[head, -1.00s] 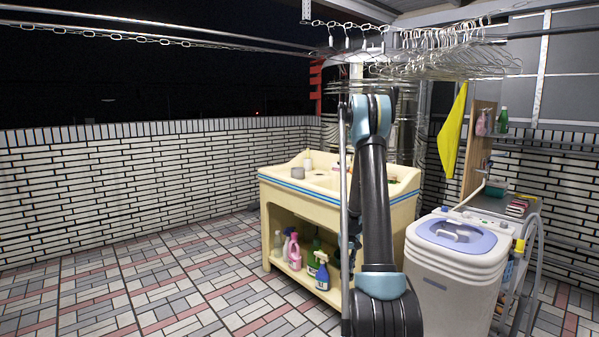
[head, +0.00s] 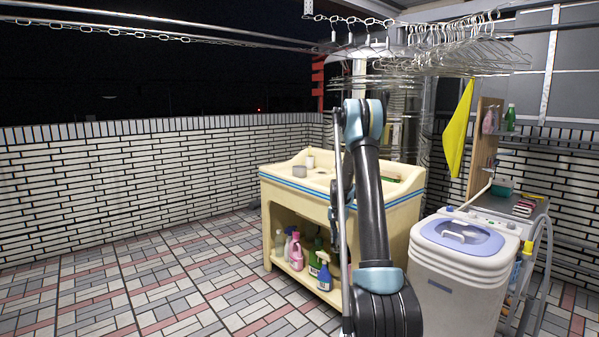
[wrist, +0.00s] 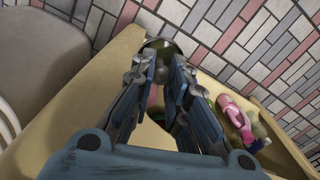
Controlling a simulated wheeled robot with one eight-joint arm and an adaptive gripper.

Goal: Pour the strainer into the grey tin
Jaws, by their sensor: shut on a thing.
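The grey tin (head: 300,171) stands on the left part of the cream sink top (head: 322,181), in front of a small pale cup. My gripper (wrist: 167,68) shows in the wrist view, shut on a dark greenish, rounded thing (wrist: 172,44) at its fingertips. This looks like the strainer, but the fingers cover much of it, and its contents cannot be made out.
Several bottles, including a pink one (head: 297,254) and a blue spray bottle (head: 323,272), stand on the shelf under the sink. A washing machine (head: 458,262) stands to the right. Wire hangers (head: 470,52) hang overhead. The tiled floor at left is clear.

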